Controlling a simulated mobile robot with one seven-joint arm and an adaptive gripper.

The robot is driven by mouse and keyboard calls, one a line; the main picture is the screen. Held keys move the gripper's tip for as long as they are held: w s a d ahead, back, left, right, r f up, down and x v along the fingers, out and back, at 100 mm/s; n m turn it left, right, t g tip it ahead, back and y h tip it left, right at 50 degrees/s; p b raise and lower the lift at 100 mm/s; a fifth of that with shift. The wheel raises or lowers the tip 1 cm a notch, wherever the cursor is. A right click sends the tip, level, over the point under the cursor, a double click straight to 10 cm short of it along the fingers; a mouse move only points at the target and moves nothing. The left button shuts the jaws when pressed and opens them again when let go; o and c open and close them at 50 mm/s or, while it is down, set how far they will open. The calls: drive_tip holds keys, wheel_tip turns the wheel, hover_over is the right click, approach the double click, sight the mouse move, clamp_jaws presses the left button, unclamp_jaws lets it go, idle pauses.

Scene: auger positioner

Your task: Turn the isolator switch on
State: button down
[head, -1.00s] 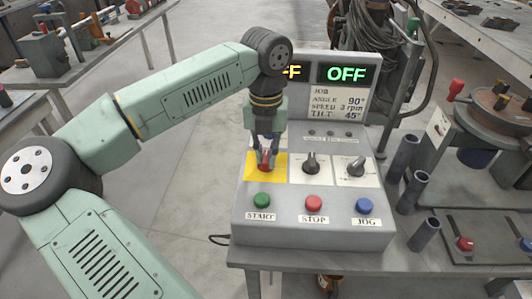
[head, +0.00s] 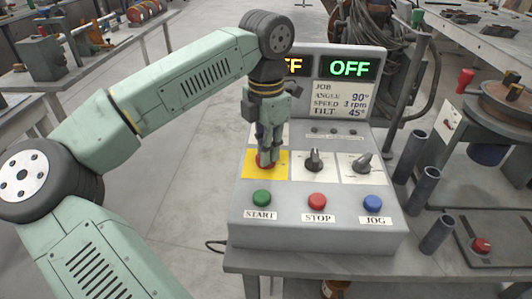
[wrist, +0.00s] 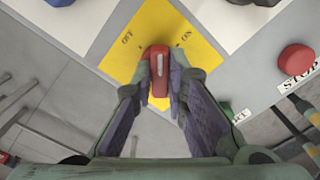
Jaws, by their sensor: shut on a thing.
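The isolator switch is a red knob (wrist: 159,68) on a yellow plate (wrist: 193,52) marked OFF and ON. In the wrist view the knob lies lengthwise up and down the picture, between the two words. My gripper (wrist: 160,86) is shut on it, one finger on each side. In the head view my gripper (head: 266,158) reaches down onto the yellow plate (head: 281,170) and hides most of the red knob. The right display (head: 349,68) reads a green OFF.
Two dark selector knobs (head: 314,159) (head: 362,162) stand right of the plate. Green START (head: 261,198), red STOP (head: 317,201) and blue JOG (head: 373,203) buttons line the front of the panel. Upright dark tubes (head: 427,187) stand to the right.

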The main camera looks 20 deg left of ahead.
drive_tip(key=m+b, duration=0.1)
drive_tip(key=m, duration=0.3)
drive_tip(key=shift+m, duration=2.2)
drive_tip(key=c, duration=1.6)
unclamp_jaws()
drive_tip(key=shift+r, duration=0.1)
wheel_tip(320, 180, up, 12)
